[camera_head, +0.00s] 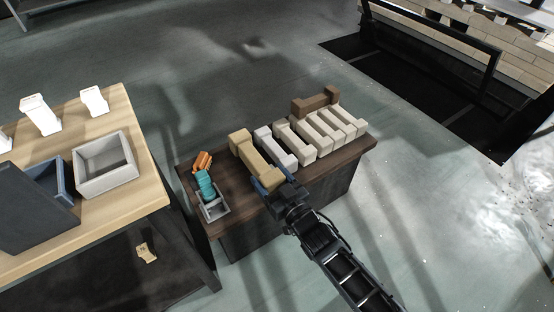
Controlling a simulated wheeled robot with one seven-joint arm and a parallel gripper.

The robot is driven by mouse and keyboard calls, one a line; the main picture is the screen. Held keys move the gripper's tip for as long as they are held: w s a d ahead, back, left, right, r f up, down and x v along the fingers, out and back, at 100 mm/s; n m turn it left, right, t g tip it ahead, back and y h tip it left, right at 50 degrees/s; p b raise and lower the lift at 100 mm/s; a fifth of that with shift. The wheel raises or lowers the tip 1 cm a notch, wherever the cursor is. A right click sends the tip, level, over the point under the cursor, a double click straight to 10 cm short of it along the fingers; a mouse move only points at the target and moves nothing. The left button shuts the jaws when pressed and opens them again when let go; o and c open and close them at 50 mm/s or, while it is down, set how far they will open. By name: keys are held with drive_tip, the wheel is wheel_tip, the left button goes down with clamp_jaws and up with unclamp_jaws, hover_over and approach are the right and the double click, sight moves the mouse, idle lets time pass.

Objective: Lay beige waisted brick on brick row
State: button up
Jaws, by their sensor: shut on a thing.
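The beige waisted brick (253,158) is a tan block with thicker ends and a narrower middle. It is at the left end of the brick row, roughly parallel to it. My gripper (268,182) is shut on its near end. I cannot tell whether the brick touches the bench or hangs just above it. The brick row (320,133) is several pale bricks side by side on a dark wooden bench. A whiter brick (276,148) is nearest to the held one, with a narrow gap between.
A brown brick (316,102) lies across behind the row. Left on the dark bench (230,211) are a small grey tray (215,210), a teal item (205,184) and an orange item (202,161). A light wooden table (120,204) with a grey bin (106,163) stands left.

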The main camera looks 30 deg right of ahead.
drive_tip(key=w+d+f+b, duration=0.6)
drive_tip(key=w+d, duration=0.1)
drive_tip(key=d, duration=0.1)
drive_tip(key=w+a+f+b, duration=0.1)
drive_tip(key=a+f+b, duration=0.1)
drive_tip(key=a+b, duration=0.1)
drive_tip(key=w+a+f+b, duration=0.1)
drive_tip(key=a+f+b, duration=0.1)
drive_tip(key=a+b, duration=0.1)
drive_tip(key=w+a+f+b, duration=0.1)
drive_tip(key=a+f+b, duration=0.1)
drive_tip(key=b, duration=0.2)
drive_tip(key=shift+a+b, duration=0.35)
drive_tip(key=shift+a, duration=0.05)
drive_tip(key=shift+w+a, duration=0.1)
drive_tip(key=shift+a, duration=0.25)
drive_tip(key=shift+w+a+f+b, duration=0.15)
drive_tip(key=shift+a+f+b, duration=0.15)
drive_tip(key=shift+a, duration=0.1)
drive_tip(key=shift+w+a+f+b, duration=0.1)
drive_tip(key=shift+a+f+b, duration=0.05)
drive_tip(key=shift+a+b, duration=0.2)
drive_tip(key=shift+f+b, duration=0.85)
drive_tip(key=shift+f, duration=1.15)
